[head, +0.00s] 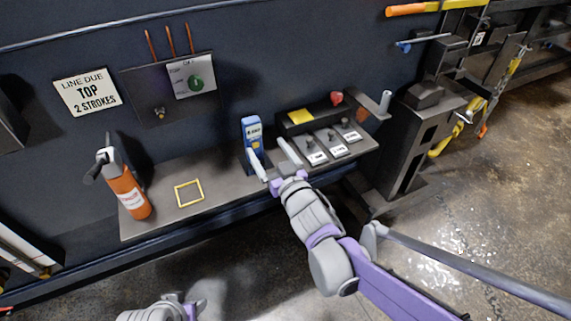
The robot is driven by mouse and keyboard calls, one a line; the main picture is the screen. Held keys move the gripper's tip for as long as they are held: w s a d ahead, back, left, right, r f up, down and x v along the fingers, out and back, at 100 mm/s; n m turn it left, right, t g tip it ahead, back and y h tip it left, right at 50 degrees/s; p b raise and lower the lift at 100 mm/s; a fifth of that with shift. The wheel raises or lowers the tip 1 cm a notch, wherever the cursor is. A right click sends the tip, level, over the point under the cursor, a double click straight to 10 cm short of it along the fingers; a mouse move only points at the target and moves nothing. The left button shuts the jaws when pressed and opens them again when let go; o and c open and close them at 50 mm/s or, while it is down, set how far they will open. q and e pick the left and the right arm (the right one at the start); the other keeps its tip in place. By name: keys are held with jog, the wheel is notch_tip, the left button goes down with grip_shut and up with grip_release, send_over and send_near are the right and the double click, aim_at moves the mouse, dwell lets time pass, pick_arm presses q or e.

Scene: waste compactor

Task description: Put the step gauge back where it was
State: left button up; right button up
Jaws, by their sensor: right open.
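A blue device with a pale label (252,132) stands upright in a dark holder on the shelf. It may be the step gauge; its lettering is too small to read. A yellow square outline (189,193) on the shelf to its left is empty. My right gripper (273,160) is open at the shelf's front edge. One finger overlaps the lower part of the blue device in the picture, and the other is to its right. Whether it touches the device is unclear. Nothing shows between the fingers. My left gripper (188,306) is at the bottom edge, partly cut off.
An orange canister (131,196) stands at the shelf's left end. A control box with a yellow pad (299,117), a red knob (336,98) and labelled switches is to the right. The shelf (219,185) is bare between the outline and the blue device.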

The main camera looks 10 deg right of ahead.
jog(key=s+d+f+m+g+h, duration=0.25)
jog(key=s+d+f+h, duration=0.2)
jog(key=d, duration=0.35)
jog(key=s+d+f+g, duration=0.2)
jog(key=s+f+g, duration=0.1)
jog(key=s, duration=0.5)
jog(key=s+d+f+g, duration=0.2)
jog(key=s+f+g, duration=0.1)
jog(key=s+f, duration=0.2)
jog(key=s+d+f+m+g+h, duration=0.1)
jog(key=s+d+f+g, duration=0.1)
jog(key=s, duration=0.8)
notch_tip(320, 180, down, 2)
jog(key=shift+s+f+g, duration=0.1)
jog(key=shift+s+g, duration=0.25)
jog(key=shift+g, duration=0.5)
jog(key=r+p, duration=0.2)
jog(key=w+r+p, duration=0.1)
jog(key=r+p, duration=0.1)
jog(key=shift+r, duration=0.4)
